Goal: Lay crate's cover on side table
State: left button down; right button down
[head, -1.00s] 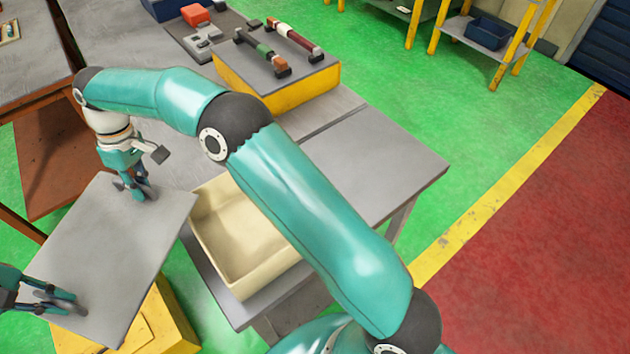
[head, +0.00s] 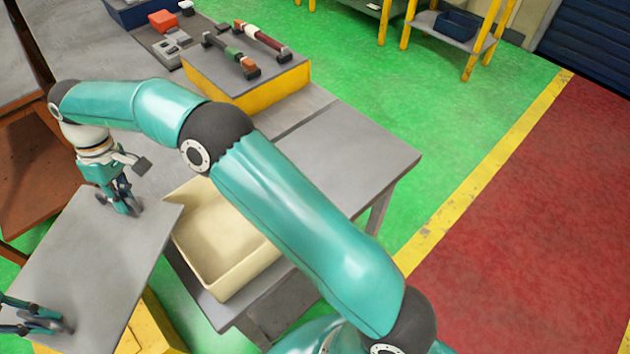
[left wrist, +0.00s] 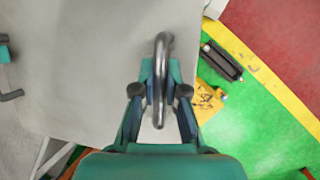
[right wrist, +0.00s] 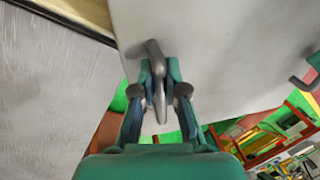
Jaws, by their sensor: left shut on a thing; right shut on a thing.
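The crate's cover (head: 85,265) is a flat grey plate, held roughly level to the left of the open crate. My left gripper (head: 48,322) is shut on the handle at its near end, and the metal handle (left wrist: 162,75) shows between the fingers in the left wrist view. My right gripper (head: 122,205) is shut on the handle at the far end, which also shows in the right wrist view (right wrist: 155,75). The cream crate (head: 215,245) stands uncovered on the grey workbench and looks empty. I cannot tell surely which table is the side table.
The workbench (head: 350,150) carries a yellow-sided block (head: 270,95) with two tools, beyond the crate. Another grey-topped table (head: 20,50) stands at the far left, above a brown surface (head: 30,190).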

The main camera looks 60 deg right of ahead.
aim_at(341, 152)
jog(key=z, duration=0.05)
jog(key=k, duration=1.7)
jog(key=z, duration=1.05)
jog(key=i, duration=1.45)
jog(key=z, duration=0.15)
